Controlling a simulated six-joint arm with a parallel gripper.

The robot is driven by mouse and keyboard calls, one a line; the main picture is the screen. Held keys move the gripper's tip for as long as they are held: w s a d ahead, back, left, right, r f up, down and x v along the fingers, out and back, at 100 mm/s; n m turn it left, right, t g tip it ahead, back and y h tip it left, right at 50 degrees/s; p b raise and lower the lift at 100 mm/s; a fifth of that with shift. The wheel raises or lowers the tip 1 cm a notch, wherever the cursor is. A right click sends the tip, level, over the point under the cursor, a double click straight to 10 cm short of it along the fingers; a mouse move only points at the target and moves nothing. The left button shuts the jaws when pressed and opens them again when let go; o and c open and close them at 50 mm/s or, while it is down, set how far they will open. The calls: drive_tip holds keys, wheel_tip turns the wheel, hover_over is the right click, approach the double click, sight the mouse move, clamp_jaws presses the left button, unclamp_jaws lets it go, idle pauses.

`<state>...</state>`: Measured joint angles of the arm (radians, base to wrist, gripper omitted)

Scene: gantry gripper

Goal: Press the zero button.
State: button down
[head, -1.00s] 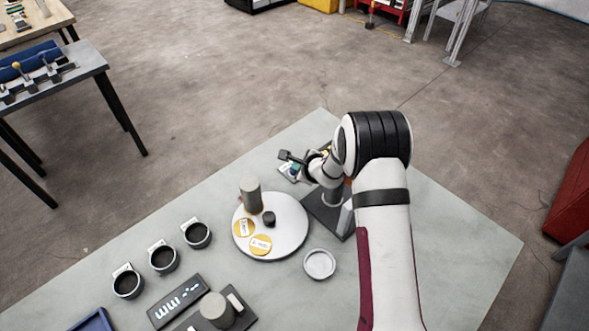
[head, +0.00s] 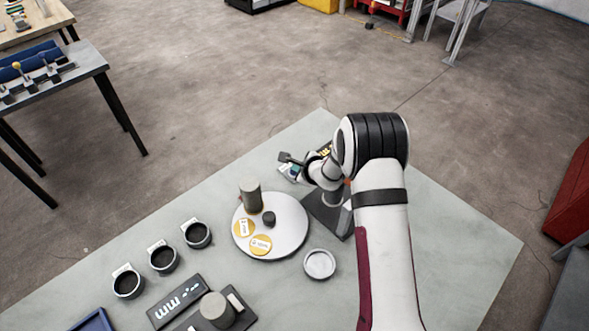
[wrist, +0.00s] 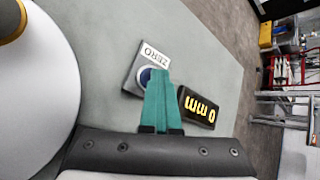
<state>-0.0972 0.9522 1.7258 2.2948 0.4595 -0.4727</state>
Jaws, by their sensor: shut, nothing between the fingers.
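The zero button is a dark blue round cap (wrist: 145,75) in a pale ring on a grey box with a white label reading ZERO (wrist: 154,55). My gripper (wrist: 160,74) has teal fingers, shut with nothing between them. In the wrist view their tips overlap the right side of the button and hide part of it; I cannot tell whether they touch it. In the head view my gripper and wrist hang over the far part of the table, and the box (head: 288,172) is partly hidden there.
A black display (wrist: 197,107) with lit yellow characters, apparently "0 mm", stands right of the button box. A round white plate (head: 285,238) with a grey cylinder (head: 251,196) is nearer. Several dark cups (head: 163,258) and a small white dish (head: 319,264) stand on the table (head: 450,270).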

drive_tip(key=shift+r, duration=0.85)
drive_tip(key=shift+r, duration=0.15)
drive_tip(key=shift+r, duration=2.4)
